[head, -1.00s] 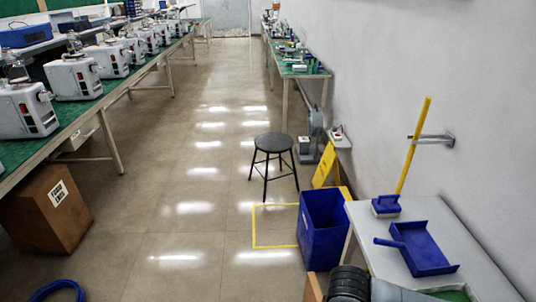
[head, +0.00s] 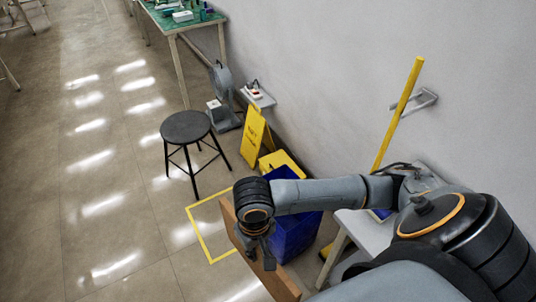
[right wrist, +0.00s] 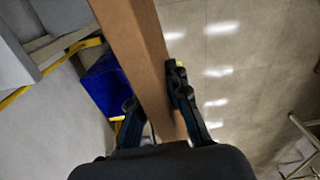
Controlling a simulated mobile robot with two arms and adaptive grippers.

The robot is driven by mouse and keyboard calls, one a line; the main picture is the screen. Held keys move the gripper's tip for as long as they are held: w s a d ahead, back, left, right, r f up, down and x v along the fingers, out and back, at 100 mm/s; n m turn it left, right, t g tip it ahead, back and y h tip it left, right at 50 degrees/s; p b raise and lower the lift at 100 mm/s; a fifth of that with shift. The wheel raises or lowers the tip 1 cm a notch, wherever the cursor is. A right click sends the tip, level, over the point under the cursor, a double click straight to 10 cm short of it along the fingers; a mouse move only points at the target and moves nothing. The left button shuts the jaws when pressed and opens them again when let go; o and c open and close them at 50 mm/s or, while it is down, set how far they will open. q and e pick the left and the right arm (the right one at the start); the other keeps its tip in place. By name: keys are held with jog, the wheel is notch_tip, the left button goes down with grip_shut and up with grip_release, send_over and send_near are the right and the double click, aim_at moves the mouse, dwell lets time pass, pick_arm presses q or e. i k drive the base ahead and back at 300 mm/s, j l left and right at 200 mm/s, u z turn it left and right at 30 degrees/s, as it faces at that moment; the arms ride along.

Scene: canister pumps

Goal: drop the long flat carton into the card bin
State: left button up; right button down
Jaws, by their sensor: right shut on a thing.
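The long flat carton (head: 284,284) is plain brown and is held in the air by my right gripper (head: 262,250). In the right wrist view the carton (right wrist: 132,48) runs up from between the two fingers (right wrist: 152,95), which are shut on its sides. A blue open-topped bin (head: 299,236) stands on the floor by the wall, behind the carton and partly hidden by it and my arm. The blue bin also shows in the right wrist view (right wrist: 104,90), left of the carton. I cannot read a label on it. My left gripper is not in view.
A black stool (head: 186,128) stands left of the bin, and a yellow floor sign (head: 252,137) stands behind it. A grey side table (head: 352,228) is right of the bin. Yellow tape (head: 203,237) marks the floor left of the bin.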

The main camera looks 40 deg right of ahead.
aim_at(285, 229)
jog(key=i+j+z, duration=0.1)
jog(key=i+z, duration=0.35)
jog(key=i+j+z, duration=0.7)
jog(key=i+z, duration=0.15)
jog(key=i+j+z, duration=0.45)
jog(key=j, duration=0.15)
jog(key=i+j+z, duration=0.2)
jog(key=j+z, duration=0.25)
jog(key=j, duration=0.15)
